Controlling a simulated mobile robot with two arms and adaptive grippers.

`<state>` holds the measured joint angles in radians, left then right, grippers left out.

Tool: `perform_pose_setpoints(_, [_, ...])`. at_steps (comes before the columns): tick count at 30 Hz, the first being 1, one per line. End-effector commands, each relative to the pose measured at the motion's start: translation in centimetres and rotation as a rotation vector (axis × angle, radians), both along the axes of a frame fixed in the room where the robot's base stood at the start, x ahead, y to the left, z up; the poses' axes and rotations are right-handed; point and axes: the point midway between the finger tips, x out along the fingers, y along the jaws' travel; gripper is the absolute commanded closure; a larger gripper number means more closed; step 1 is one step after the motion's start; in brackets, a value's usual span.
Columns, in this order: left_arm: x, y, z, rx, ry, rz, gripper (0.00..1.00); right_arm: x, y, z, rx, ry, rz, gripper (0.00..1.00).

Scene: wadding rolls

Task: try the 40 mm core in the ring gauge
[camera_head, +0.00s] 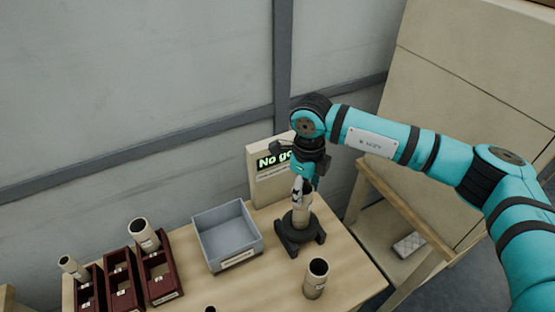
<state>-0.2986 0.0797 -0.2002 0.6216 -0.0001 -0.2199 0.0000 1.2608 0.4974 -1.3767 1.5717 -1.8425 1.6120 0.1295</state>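My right gripper (299,194) points down and its fingers are closed on the upper end of a pale cardboard core (304,214). The core is upright, with its lower end at the dark ring gauge (299,236) on the table. Whether it has entered the ring's opening, I cannot tell. Its size marking is not readable. A sign panel (264,186) behind the gauge reads "No go", partly covered by my gripper. My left gripper is not in view.
Another core (315,280) stands upright at the table's front right. A grey bin (227,241) sits left of the gauge. Dark red compartments (158,276) at the left have cores (143,236) standing in them. A wall rises behind; a wooden frame (405,207) stands right.

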Motion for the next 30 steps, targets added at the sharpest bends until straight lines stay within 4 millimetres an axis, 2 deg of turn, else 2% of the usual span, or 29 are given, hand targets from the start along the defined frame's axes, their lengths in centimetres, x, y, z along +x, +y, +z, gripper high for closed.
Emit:
perform_pose_setpoints(1, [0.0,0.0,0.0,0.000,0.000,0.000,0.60,0.0,0.0,0.0,0.000,0.000,0.000,0.61])
perform_pose_setpoints(4, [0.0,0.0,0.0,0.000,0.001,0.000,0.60,0.0,0.0,0.0,0.000,0.000,0.000,0.74])
perform_pose_setpoints(17, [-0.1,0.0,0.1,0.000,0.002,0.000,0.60,0.0,0.0,0.2,0.000,0.000,0.000,0.75])
perform_pose_setpoints(30, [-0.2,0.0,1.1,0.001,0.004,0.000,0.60,0.0,0.0,2.4,0.000,-0.001,0.000,0.75])
